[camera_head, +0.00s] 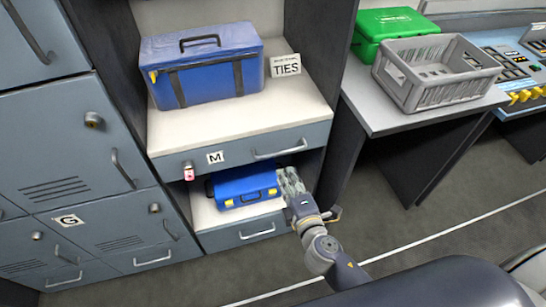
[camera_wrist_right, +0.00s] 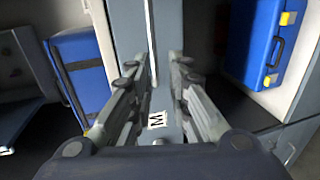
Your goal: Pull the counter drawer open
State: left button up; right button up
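The counter drawer (camera_head: 235,152) is a grey-blue front under the white counter top, with an M label at its left and a bar handle (camera_head: 280,148) at its right. It looks shut. In the right wrist view the drawer front (camera_wrist_right: 172,25) runs vertically, and the handle (camera_wrist_right: 152,45) shows just beyond the fingers. My right gripper (camera_head: 289,175) is below the handle in the head view; its open fingers also show in the right wrist view (camera_wrist_right: 160,70). No contact with the handle is visible. My left gripper is not in view.
A blue bag (camera_head: 205,75) and a TIES sign (camera_head: 285,66) stand on the counter. A blue case (camera_head: 245,187) is on the shelf below, close to my right gripper. A red tag (camera_head: 188,172) hangs at the left. A grey crate (camera_head: 435,75) is on the right table.

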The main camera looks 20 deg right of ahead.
aim_at(276, 153)
jog(key=x, duration=0.7)
jog(key=r+p+x, duration=0.1)
jog(key=x, duration=0.2)
jog(key=shift+w, duration=0.5)
grip_shut()
